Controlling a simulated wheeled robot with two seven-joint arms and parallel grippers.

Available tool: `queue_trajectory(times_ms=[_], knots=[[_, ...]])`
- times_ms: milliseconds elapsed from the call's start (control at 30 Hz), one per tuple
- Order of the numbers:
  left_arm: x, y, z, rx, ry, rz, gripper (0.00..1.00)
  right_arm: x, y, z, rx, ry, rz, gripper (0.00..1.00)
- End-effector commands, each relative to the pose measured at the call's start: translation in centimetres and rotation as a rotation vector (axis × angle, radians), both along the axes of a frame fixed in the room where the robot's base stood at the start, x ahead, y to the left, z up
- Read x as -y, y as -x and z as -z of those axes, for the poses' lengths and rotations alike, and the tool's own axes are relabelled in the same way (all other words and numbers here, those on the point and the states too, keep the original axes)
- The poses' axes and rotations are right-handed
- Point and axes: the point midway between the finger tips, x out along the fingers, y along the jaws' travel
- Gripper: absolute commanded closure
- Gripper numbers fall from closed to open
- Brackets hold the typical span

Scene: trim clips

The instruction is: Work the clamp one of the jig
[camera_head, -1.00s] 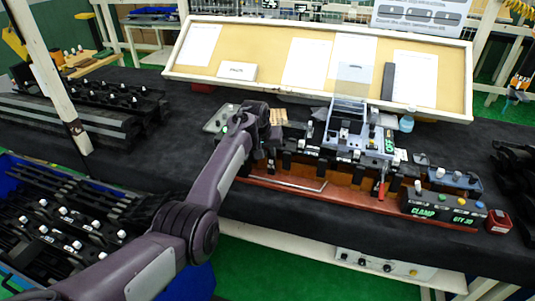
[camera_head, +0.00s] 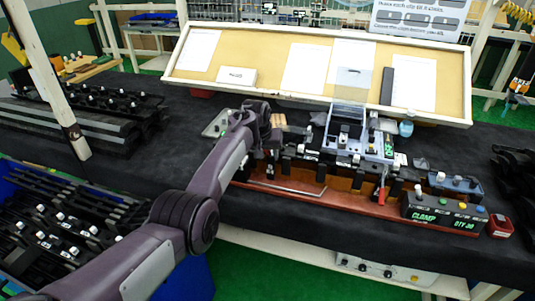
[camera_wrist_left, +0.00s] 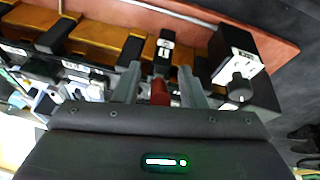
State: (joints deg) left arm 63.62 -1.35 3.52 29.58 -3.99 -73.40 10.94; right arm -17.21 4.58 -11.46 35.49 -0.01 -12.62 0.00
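The jig has a long red-brown base (camera_head: 335,196) on the black-topped bench, with a row of black clamps along it. My left gripper (camera_head: 268,150) is over the left end of the jig; its fingertips are hard to make out in the head view. In the left wrist view, the gripper's two grey fingers (camera_wrist_left: 160,84) are apart, with a red lever tip (camera_wrist_left: 160,92) between them and gaps on both sides. A black clamp part with a white label (camera_wrist_left: 165,46) is just beyond. Another red lever (camera_head: 381,190) hangs at the jig's right part. My right gripper is not in view.
A black box with a green "CLAMP" display (camera_head: 445,213) stands at the jig's right end, beside a small red box (camera_head: 499,225). A grey fixture with a clear panel (camera_head: 352,88) rises behind the jig. A black block with a knob (camera_wrist_left: 236,62) is close to the fingers.

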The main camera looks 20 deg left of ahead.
Motion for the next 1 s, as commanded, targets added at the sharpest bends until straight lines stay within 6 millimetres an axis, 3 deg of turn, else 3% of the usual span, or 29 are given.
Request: queue_trajectory(times_ms=[367, 800, 1000], knots=[[0.0, 0.1, -0.6, 0.002, 0.001, 0.0, 0.63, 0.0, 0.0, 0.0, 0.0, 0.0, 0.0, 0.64], [-0.5, 2.0, -5.8, 0.004, 0.0, 0.001, 0.63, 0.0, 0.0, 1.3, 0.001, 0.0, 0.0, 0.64], [-0.6, 2.6, -7.2, 0.0, 0.0, 0.0, 0.63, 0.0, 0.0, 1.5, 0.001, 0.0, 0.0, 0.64]])
